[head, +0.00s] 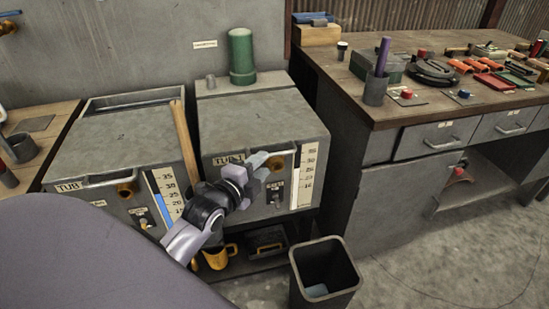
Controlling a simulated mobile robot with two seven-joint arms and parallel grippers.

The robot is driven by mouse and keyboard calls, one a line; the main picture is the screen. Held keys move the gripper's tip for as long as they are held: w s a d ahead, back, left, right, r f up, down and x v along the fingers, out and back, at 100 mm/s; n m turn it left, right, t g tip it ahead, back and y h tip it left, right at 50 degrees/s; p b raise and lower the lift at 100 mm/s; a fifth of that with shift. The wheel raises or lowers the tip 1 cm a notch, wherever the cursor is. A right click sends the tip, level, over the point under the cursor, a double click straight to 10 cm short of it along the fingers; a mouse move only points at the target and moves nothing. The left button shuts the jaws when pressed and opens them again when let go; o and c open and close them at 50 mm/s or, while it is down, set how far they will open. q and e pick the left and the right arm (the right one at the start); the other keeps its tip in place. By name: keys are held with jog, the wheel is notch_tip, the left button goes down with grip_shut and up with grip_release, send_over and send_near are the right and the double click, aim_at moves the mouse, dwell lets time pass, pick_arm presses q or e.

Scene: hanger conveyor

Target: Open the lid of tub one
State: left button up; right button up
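The tub labelled TUB 1 (229,159) is the grey metal box right of centre. Its flat grey lid (258,118) lies closed on top. My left gripper (266,164) is at the tub's upper front, just right of the label, and covers part of the front edge and handle there. The finger gap is too small to read, and I cannot tell whether the fingers touch the tub. My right gripper is not in view.
A similar tub (115,145) stands to the left, with a wooden stick (183,140) between the tubs. A green cylinder (241,55) stands behind the lid. A dark bin (323,290) is on the floor in front. A cluttered workbench (400,110) is at right.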

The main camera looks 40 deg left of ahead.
aim_at(272, 156)
pick_arm(q)
jog(key=shift+w+a+f, duration=0.1)
jog(key=shift+w+f, duration=0.05)
jog(key=shift+w, duration=0.95)
jog(key=shift+w+a+f, duration=0.1)
jog(key=shift+w+f, duration=0.1)
jog(key=shift+w, duration=0.95)
jog(key=shift+w+a+f, duration=0.1)
jog(key=shift+w+f, duration=0.05)
jog(key=shift+w, duration=0.95)
grip_shut()
